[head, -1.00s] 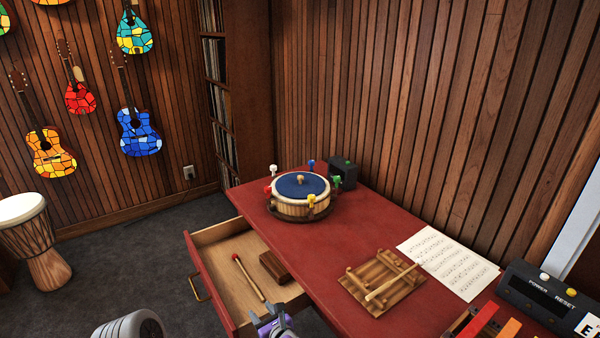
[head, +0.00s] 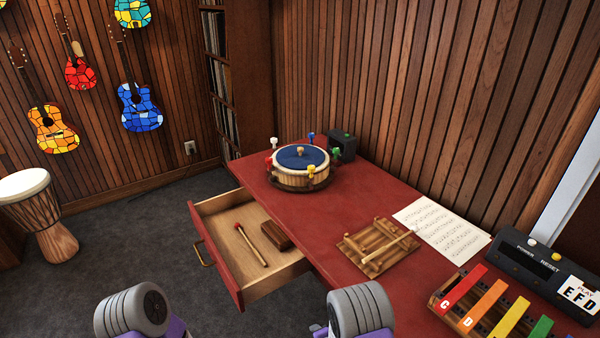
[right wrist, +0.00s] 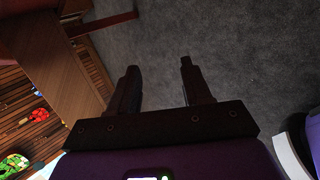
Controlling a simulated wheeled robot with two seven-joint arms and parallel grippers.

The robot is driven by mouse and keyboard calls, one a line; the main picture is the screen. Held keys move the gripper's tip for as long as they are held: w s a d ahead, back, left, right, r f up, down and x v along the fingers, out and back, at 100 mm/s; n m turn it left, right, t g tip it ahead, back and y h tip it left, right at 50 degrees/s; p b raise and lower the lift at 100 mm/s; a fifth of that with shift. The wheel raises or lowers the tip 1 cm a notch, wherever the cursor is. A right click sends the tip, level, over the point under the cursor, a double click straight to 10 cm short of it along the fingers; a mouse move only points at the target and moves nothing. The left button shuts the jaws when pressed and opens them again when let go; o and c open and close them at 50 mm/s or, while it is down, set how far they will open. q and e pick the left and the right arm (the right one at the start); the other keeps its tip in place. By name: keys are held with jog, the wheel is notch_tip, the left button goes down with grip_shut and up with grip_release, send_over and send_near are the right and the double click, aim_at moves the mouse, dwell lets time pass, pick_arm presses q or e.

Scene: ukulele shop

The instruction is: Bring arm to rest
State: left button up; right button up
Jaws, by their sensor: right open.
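My right gripper (right wrist: 158,85) shows in the right wrist view with its two dark fingers apart and nothing between them. Grey carpet lies beyond the fingertips. In the head view two grey and purple parts of my arms show at the bottom edge, but neither gripper's fingers can be seen there. My left gripper is not in view. The right arm is in front of the red desk (head: 345,215), beside the open drawer (head: 215,205).
The open drawer holds a red-tipped mallet (head: 250,245) and a brown block (head: 276,235). The desk carries a blue-topped drum (head: 300,160), a wooden rack (head: 365,245) with a stick, sheet music (head: 442,230), a colored xylophone (head: 495,305) and a black box (head: 545,275). A djembe (head: 40,210) stands left.

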jog(key=s+d+f+m+g, duration=0.2)
jog(key=s+m+g, duration=0.1)
jog(key=s+m, duration=0.5)
jog(key=s+d+f+m+g, duration=0.2)
jog(key=s+d+m, duration=0.1)
jog(key=s+m, duration=0.45)
jog(key=s+a+r+m+g+y+p, duration=0.1)
jog(key=s+r+m+g+p, duration=0.1)
jog(key=s+r+m+p, duration=0.2)
jog(key=s+r+m, duration=0.2)
jog(key=s+m, duration=0.2)
jog(key=m, duration=0.2)
jog(key=shift+r+g+y, duration=0.25)
jog(key=shift+g+y, duration=0.05)
